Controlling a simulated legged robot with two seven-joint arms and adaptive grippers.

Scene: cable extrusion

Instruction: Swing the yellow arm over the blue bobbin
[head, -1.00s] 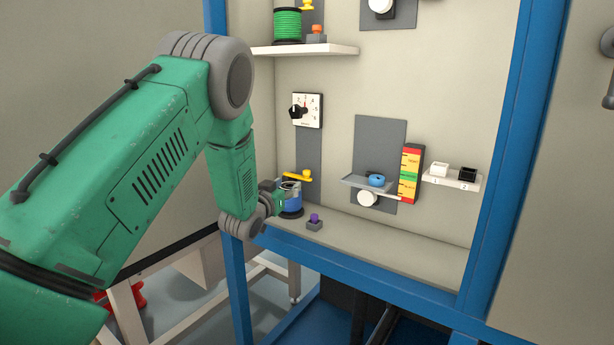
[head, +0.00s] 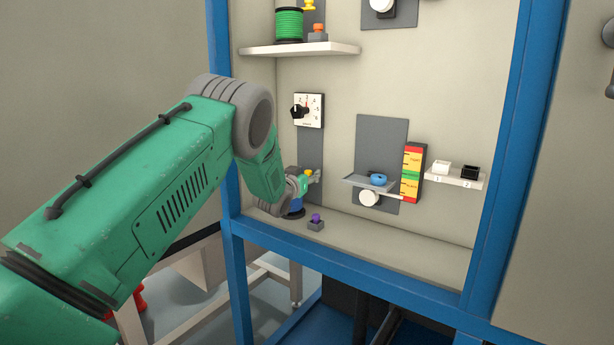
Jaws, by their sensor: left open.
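The blue bobbin (head: 296,209) stands on the low shelf at the left of the cabinet, mostly hidden behind my left wrist. The yellow arm (head: 309,172) shows only as a small yellow piece by its grey bracket on the back wall, above and to the right of the bobbin. The rest of it is hidden by my gripper, so I cannot tell how it is turned. My left gripper (head: 303,185) is open, right at the yellow arm and above the bobbin. Whether it touches the arm cannot be seen. My right gripper is out of view.
A purple button (head: 316,218) on a grey block stands just right of the bobbin. A dial (head: 308,110) is on the wall above. A green bobbin (head: 289,25) sits on the upper shelf (head: 300,49). The blue cabinet post (head: 222,150) is close to my left arm.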

